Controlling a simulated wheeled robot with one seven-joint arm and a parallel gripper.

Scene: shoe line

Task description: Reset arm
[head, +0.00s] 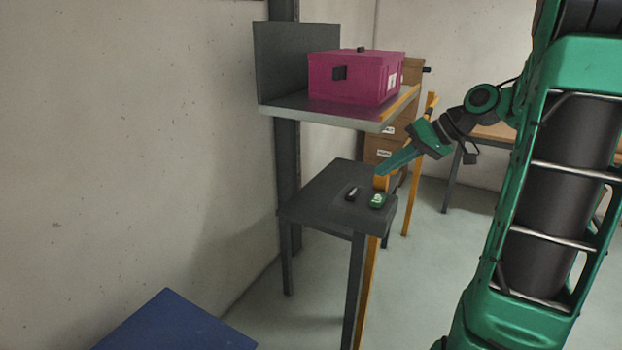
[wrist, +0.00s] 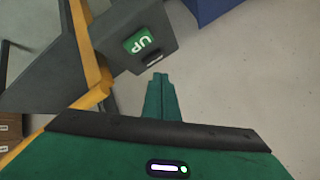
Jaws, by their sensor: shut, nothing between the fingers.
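My arm shows at the right of the head view, green and black. My gripper (head: 380,173) is in the air just above the right edge of the small dark table (head: 322,190), pointing down and to the left. In the wrist view my gripper (wrist: 160,76) is shut with its green fingers together and nothing between them. Its tips show beside the table edge, over the floor.
A green button marked UP (wrist: 143,41) and a black one (head: 352,194) sit on the small table. A magenta box (head: 345,82) stands on the shelf (head: 300,112) above. Orange posts (head: 368,285) flank the table. A blue surface (head: 175,325) lies front left. Open floor (head: 410,290) is right of the table.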

